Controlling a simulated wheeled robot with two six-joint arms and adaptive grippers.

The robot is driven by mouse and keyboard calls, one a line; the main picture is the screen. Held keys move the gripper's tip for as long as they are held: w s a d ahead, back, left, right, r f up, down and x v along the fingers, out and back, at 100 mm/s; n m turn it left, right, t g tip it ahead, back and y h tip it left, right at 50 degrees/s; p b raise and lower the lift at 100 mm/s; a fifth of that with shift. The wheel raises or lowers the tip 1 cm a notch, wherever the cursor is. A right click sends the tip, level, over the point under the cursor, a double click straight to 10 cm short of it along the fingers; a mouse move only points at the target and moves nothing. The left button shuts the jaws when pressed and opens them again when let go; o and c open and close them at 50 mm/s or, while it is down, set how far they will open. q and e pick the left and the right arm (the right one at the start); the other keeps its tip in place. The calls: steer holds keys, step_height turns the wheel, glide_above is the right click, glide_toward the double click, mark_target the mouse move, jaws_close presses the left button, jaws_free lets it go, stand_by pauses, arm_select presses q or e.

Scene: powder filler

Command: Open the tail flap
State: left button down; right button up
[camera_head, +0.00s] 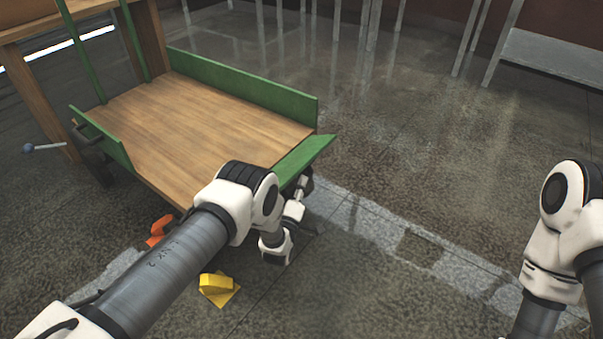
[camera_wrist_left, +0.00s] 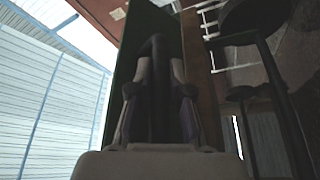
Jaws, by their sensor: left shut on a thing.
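The cart has a wooden bed (camera_head: 200,125) and green side panels. Its tail flap (camera_head: 303,155) is the green panel at the near right end, and it leans outward from the bed. My left gripper (camera_head: 304,184) is at the outer face of the flap, partly hidden by my own arm. In the left wrist view the fingers (camera_wrist_left: 158,105) are closed around a dark upright part in front of the green flap (camera_wrist_left: 137,48). This looks like a handle, but the picture is dark. My right arm shows at the right edge; its gripper is out of view.
A yellow block (camera_head: 215,284) and an orange piece (camera_head: 158,230) lie on the floor below the cart. A rod with a blue-grey knob (camera_head: 29,148) sticks out at the cart's left. The floor right of the flap is clear. Metal legs (camera_head: 490,40) stand at the back.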

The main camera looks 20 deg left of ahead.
arm_select(q)
steer(key=shift+a+f+b, duration=0.2)
steer(key=shift+f+b, duration=0.2)
steer(key=shift+f, duration=0.75)
steer(key=shift+w, duration=0.1)
steer(key=c, duration=1.1)
jaws_free()
steer(key=s+f, duration=0.2)
steer(key=s, duration=1)
